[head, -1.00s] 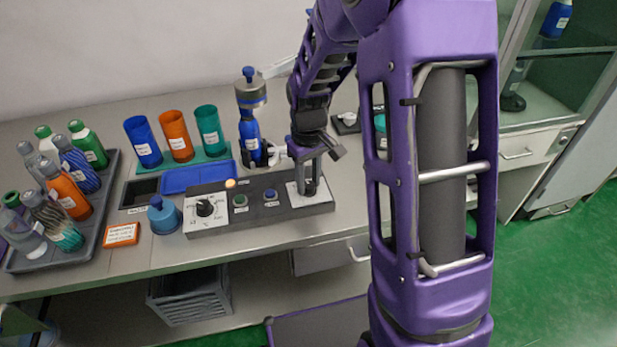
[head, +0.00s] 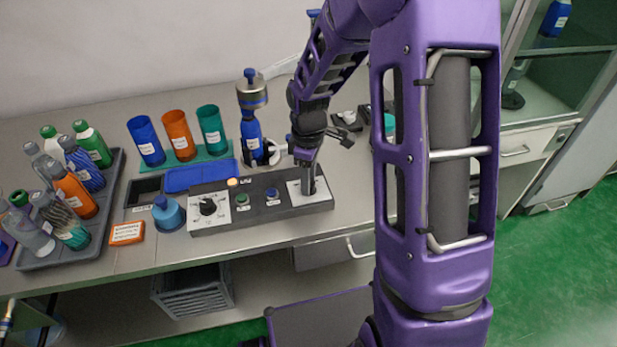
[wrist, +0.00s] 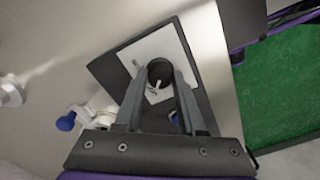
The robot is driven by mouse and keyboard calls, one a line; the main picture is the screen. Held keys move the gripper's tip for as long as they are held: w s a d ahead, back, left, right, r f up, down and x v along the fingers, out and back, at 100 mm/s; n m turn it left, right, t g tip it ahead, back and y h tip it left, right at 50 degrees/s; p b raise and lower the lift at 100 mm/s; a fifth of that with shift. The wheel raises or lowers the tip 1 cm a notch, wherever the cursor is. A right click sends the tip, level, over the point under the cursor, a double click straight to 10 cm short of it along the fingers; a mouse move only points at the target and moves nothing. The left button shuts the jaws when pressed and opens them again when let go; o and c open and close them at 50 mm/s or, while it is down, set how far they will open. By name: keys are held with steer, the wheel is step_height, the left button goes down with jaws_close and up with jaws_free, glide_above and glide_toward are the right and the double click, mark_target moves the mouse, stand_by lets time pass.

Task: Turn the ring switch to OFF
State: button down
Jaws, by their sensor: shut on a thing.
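The control box (head: 255,213) is a long dark box on the bench. At its right end is a white plate (head: 295,190) with a knob, which I take to be the ring switch; my gripper (head: 308,188) comes down over it and mostly hides it in the head view. In the wrist view the dark round knob (wrist: 160,71) with a pale pointer mark stands on the white plate (wrist: 150,52). My gripper (wrist: 160,82) has one finger on each side of the knob and is shut on it. The plate's lettering is too small to read.
The box also carries a black dial (head: 208,207), a green button (head: 242,199), a blue button (head: 272,193) and a lit orange lamp (head: 232,182). Bottles fill a grey tray (head: 97,222) at left.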

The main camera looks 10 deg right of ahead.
stand_by(0.4)
steer(key=c, duration=0.5)
jaws_free()
step_height(320, 180, up, 18)
steer(key=p, duration=0.2)
steer(key=shift+f+p, duration=0.25)
steer(key=shift+p, duration=0.05)
